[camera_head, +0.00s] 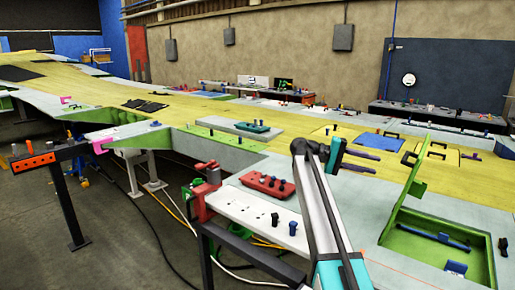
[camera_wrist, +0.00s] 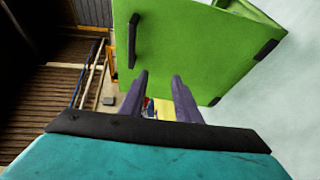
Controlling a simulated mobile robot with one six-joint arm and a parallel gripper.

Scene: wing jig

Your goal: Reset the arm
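My arm (camera_head: 318,215) reaches up from the bottom of the head view and bends at a dark elbow joint. My gripper (camera_head: 377,163) is at its far end, with a teal body and two purple fingers pointing right above the wing surface. In the wrist view the gripper (camera_wrist: 160,77) has its fingers apart with nothing between them. A raised green hatch lid (camera_head: 405,195) stands to the right of the gripper in the head view. A green panel with a black handle (camera_wrist: 205,45) fills the upper middle of the wrist view, beyond the fingers.
An open green-lined compartment (camera_head: 440,245) lies at the lower right with a blue tool inside. The yellow-green wing (camera_head: 200,105) stretches across the back. Floor at left carries cables.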

